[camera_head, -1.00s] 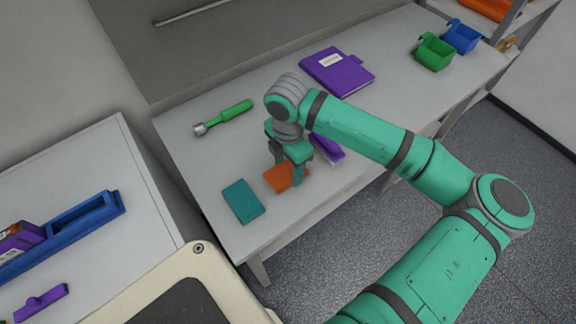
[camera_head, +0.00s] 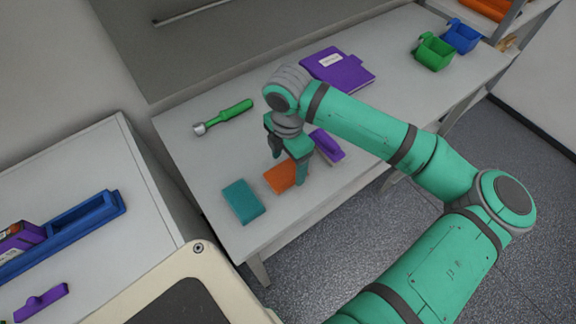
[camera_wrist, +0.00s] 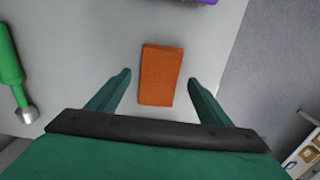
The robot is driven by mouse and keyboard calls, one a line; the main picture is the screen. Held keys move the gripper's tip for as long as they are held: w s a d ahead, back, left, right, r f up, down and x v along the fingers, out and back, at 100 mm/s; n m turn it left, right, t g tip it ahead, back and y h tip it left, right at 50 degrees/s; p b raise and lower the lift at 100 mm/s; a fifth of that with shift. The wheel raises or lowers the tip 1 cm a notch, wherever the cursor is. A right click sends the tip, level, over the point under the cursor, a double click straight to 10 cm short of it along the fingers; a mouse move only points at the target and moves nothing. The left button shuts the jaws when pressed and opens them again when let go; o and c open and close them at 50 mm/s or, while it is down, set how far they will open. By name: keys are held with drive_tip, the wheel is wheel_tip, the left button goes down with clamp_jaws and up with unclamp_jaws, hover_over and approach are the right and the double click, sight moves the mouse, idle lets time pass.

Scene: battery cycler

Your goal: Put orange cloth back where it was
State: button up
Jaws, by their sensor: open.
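The orange cloth (camera_head: 280,177) is a small folded block lying flat on the grey table, just right of a teal block. In the wrist view the cloth (camera_wrist: 160,76) lies between and a little beyond the two fingertips, with a gap on each side. My gripper (camera_head: 290,170) is open and empty, pointing down over the cloth. In the wrist view my gripper (camera_wrist: 160,76) has its fingers spread wider than the cloth. In the head view a finger hides the cloth's right edge.
A teal block (camera_head: 243,201) lies left of the cloth and a purple object (camera_head: 327,145) lies right of it. A green-handled tool (camera_head: 224,117) and a purple binder (camera_head: 337,71) lie farther back. Green (camera_head: 434,52) and blue (camera_head: 461,37) bins stand at the far right.

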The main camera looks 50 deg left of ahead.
sight(288, 171)
wheel_tip(288, 171, up, 10)
idle(0.4)
idle(0.6)
